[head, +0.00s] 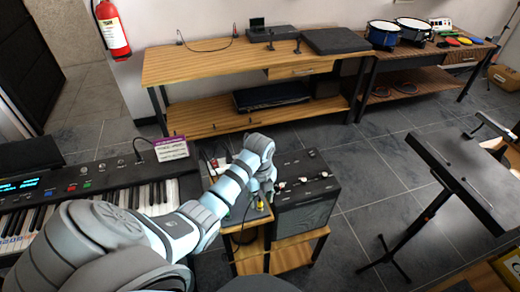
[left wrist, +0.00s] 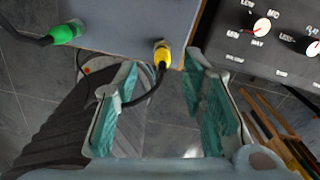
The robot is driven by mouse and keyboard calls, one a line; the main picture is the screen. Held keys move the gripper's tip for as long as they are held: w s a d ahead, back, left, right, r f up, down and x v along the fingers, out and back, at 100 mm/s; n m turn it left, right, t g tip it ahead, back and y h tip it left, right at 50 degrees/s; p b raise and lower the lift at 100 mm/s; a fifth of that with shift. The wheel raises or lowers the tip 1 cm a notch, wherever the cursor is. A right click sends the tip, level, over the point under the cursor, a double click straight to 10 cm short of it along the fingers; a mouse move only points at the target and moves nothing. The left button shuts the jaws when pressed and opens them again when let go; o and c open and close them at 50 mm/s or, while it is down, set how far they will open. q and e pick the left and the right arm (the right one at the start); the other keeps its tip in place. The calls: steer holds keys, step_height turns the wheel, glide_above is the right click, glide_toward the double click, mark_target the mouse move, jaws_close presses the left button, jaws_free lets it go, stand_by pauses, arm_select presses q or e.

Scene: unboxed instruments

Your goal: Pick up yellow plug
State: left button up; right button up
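The yellow plug (left wrist: 163,52) lies at the edge of a grey surface in the left wrist view, with a black cable running from it. In the head view it is a small yellow spot (head: 260,205) on the small wooden stand (head: 249,220). My left gripper (left wrist: 162,72) is open and empty, with its teal-padded fingers to either side of the line to the plug. The plug shows just beyond the fingertips, apart from both pads. In the head view the left gripper (head: 264,190) is above the stand, partly hidden by my wrist.
A green plug (left wrist: 62,34) lies on the grey surface to the left. A black amplifier (head: 306,190) with knobs stands close on the right. A keyboard (head: 90,195) is at the left. A wooden bench (head: 200,65) stands behind, with open floor between.

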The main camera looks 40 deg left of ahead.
mark_target(260, 201)
arm_select(q)
steer(key=f, duration=0.2)
steer(key=f+b, duration=0.1)
steer(key=f, duration=0.1)
steer(key=shift+w+a+f, duration=0.1)
steer(key=shift+w+f, duration=0.1)
steer(key=shift+f, duration=0.2)
steer(key=shift+r, duration=0.1)
jaws_close()
